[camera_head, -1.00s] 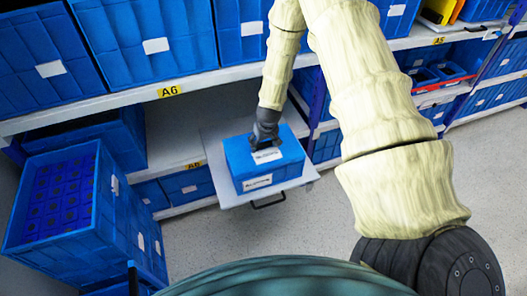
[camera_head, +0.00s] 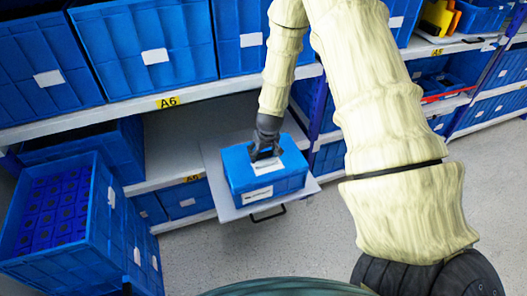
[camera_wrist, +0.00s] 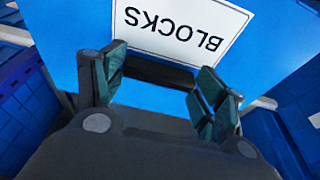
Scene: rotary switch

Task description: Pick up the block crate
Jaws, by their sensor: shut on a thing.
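The block crate (camera_head: 288,185) is a blue lidded box with white labels on its top and front. It sits on a grey pull-out tray (camera_head: 224,208) that juts from the lower shelf. My gripper (camera_head: 265,155) reaches down onto the crate's top and is shut on the crate. In the wrist view, the crate's blue top (camera_wrist: 285,50) fills the upper part, with a label reading "BLOCKS" upside down. My gripper's two fingers (camera_wrist: 158,88) stand beside this label, with a dark bar between them. The exact contact of the fingertips is not clear.
Large blue bins (camera_head: 148,45) stand on the shelf above, marked A6. A tall blue bin (camera_head: 110,230) with a dark grid inside stands at the lower left. Smaller bins (camera_head: 187,198) sit left of the tray. Grey floor (camera_head: 320,240) is open in front and to the right.

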